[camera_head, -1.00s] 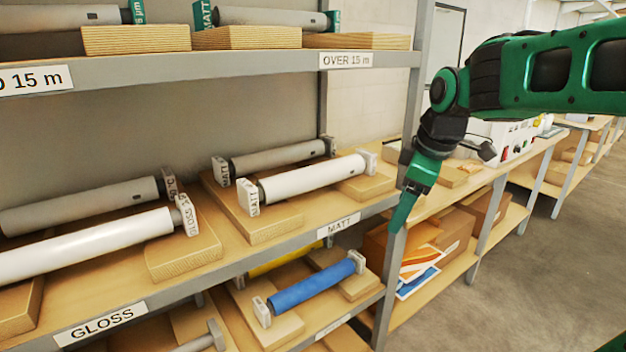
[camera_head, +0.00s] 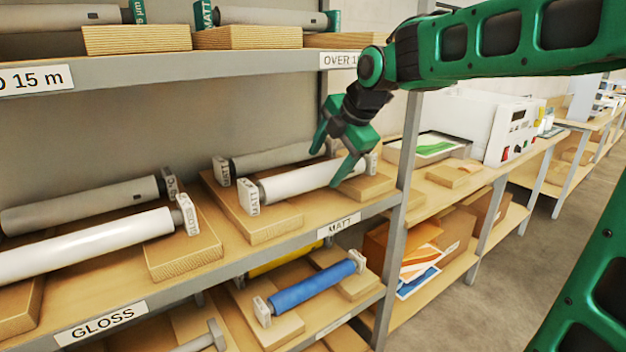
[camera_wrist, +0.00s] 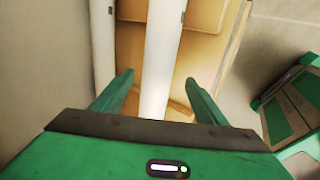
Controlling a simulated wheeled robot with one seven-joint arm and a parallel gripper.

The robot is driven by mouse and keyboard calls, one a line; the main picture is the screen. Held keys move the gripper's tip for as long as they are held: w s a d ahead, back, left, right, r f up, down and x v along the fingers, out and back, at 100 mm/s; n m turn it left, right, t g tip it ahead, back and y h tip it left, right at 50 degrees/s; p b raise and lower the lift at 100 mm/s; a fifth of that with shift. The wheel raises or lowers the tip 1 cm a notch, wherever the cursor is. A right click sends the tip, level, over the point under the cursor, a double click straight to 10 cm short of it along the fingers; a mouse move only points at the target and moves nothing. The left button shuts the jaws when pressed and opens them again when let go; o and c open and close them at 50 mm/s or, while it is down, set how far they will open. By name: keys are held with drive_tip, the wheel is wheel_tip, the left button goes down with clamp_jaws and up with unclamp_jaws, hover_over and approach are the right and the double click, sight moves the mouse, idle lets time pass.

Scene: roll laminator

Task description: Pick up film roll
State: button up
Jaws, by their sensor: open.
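A white film roll (camera_head: 300,181) with pale end blocks lies on wooden cradles on the middle shelf, above the MATT label (camera_head: 338,225). My open gripper (camera_head: 331,168) is over the right part of this roll, one finger on each side in the picture. In the wrist view the white roll (camera_wrist: 160,60) runs between the two spread fingers (camera_wrist: 158,85). I cannot tell how far the fingertips are above or beside it. A grey roll (camera_head: 275,157) lies just behind the white one; its right end is partly hidden by my gripper.
More rolls lie at left above the GLOSS label (camera_head: 100,325), including a white one (camera_head: 90,245). A blue roll (camera_head: 312,286) is on the shelf below. The upper shelf edge (camera_head: 200,68) and a metal post (camera_head: 405,160) stand close to my arm. A laminator (camera_head: 500,125) is on the bench at right.

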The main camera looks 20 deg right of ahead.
sight(320, 169)
drive_tip(key=shift+x, duration=2.7)
drive_tip(key=shift+w+r, duration=0.15)
drive_tip(key=shift+r, duration=0.05)
drive_tip(key=shift+c, duration=0.2)
drive_tip(key=c, duration=1.5)
drive_tip(key=shift+r, duration=0.1)
clamp_jaws()
drive_tip(key=shift+r, duration=0.1)
